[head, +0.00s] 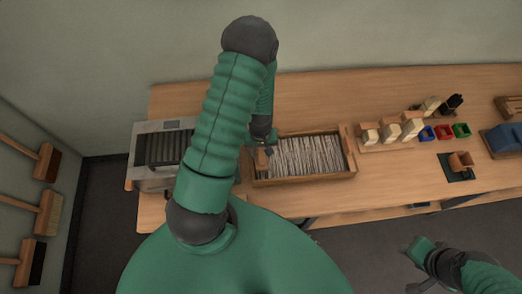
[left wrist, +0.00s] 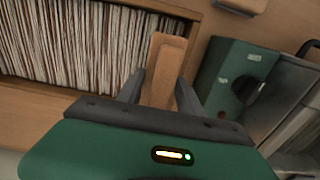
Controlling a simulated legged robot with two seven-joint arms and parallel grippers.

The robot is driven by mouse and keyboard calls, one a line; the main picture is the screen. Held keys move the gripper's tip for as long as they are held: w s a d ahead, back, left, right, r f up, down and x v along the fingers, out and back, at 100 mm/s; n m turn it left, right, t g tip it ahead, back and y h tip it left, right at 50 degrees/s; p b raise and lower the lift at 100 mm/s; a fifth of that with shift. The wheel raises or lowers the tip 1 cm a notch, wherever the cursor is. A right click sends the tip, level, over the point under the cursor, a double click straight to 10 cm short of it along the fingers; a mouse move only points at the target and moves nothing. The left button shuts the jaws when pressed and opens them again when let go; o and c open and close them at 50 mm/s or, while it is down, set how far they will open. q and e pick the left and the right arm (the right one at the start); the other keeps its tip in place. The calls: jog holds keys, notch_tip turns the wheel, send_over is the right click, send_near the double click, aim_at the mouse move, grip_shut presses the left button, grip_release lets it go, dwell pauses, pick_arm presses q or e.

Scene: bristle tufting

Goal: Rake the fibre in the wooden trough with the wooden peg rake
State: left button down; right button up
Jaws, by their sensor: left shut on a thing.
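The wooden trough (head: 300,182) stands on the bench with a wide bed of grey-white fibre (head: 308,156) in it. The fibre also shows at the upper left of the left wrist view (left wrist: 70,45). My left gripper (head: 263,143) is at the trough's left end, partly hidden behind my arm in the head view. In the left wrist view my left gripper (left wrist: 160,92) is shut on a wooden piece, which looks like the peg rake (left wrist: 167,60). Its pegs are not visible. My right arm is at the lower right, away from the bench; its jaws are not clear.
A grey and green machine (head: 160,150) stands left of the trough. To the right are wooden blocks with pale bristles (head: 390,130), small coloured bins (head: 443,131) and a wooden cup on a dark mat (head: 460,162). Brushes (head: 45,212) hang on the left wall.

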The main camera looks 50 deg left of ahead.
pick_arm(q)
notch_tip(320, 180, up, 7)
jog(key=p, duration=0.5)
jog(key=shift+r, duration=0.15)
jog(key=shift+f, duration=0.2)
dwell(0.3)
